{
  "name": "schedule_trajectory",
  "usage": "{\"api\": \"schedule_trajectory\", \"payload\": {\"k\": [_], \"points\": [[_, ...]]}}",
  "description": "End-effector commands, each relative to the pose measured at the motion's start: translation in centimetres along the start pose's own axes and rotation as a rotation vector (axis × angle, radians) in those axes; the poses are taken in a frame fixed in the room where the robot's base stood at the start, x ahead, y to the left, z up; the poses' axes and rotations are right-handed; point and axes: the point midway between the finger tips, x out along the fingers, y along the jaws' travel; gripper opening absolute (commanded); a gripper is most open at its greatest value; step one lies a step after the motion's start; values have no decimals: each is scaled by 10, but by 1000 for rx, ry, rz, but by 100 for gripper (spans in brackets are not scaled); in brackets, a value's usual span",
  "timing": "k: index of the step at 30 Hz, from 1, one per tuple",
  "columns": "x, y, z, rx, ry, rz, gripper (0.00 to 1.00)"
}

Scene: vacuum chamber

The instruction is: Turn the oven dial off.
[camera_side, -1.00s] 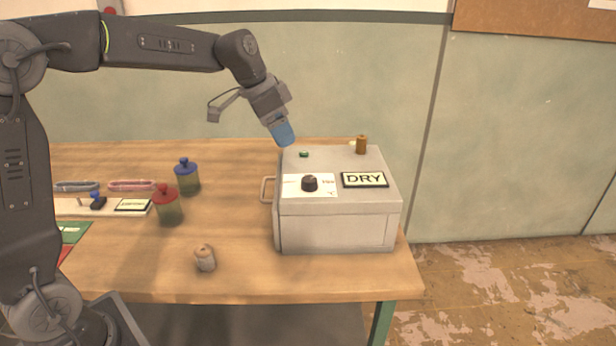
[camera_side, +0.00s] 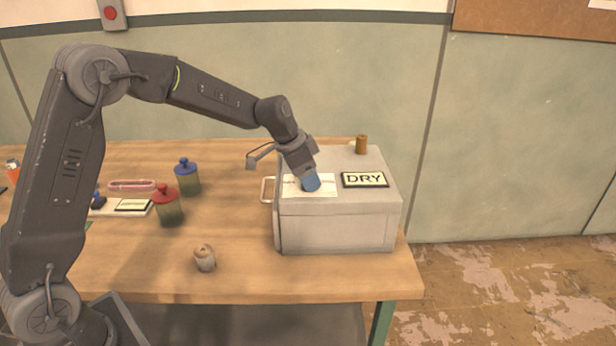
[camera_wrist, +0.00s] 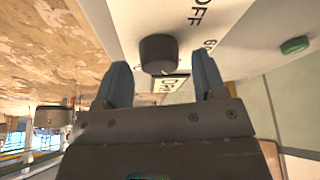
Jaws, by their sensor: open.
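The oven (camera_side: 338,228) is a grey box with a side handle at the right of the table. Its black dial (camera_wrist: 158,53) shows in the wrist view, on a white label plate (camera_wrist: 215,22) printed with "OFF" and other partly cut-off lettering. My gripper (camera_side: 312,184) is over the dial and hides it in the side view. In the wrist view my gripper (camera_wrist: 163,80) is open, with one blue finger on each side of the dial. I cannot tell whether the fingers touch it. Which way the dial points is not clear.
A "DRY" sign (camera_side: 365,180) lies on the oven top, right of the dial. A brown cylinder (camera_side: 361,145) stands at the oven's back. A red-lidded jar (camera_side: 167,205), a blue-lidded jar (camera_side: 187,177) and a small beige object (camera_side: 204,258) stand on the table (camera_side: 240,275) to the left.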

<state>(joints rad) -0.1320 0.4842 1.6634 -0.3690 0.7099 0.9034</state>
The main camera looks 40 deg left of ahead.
Motion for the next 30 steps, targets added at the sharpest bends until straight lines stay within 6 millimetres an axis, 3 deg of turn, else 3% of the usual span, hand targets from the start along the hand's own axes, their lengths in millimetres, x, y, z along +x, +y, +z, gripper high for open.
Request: {"api": "schedule_trajectory", "payload": {"k": [12, 26, 30], "points": [[8, 0, 0, 1, 1, 0, 63], [7, 0, 0, 1, 0, 0, 19], [7, 0, 0, -2, 0, -1, 17]]}}
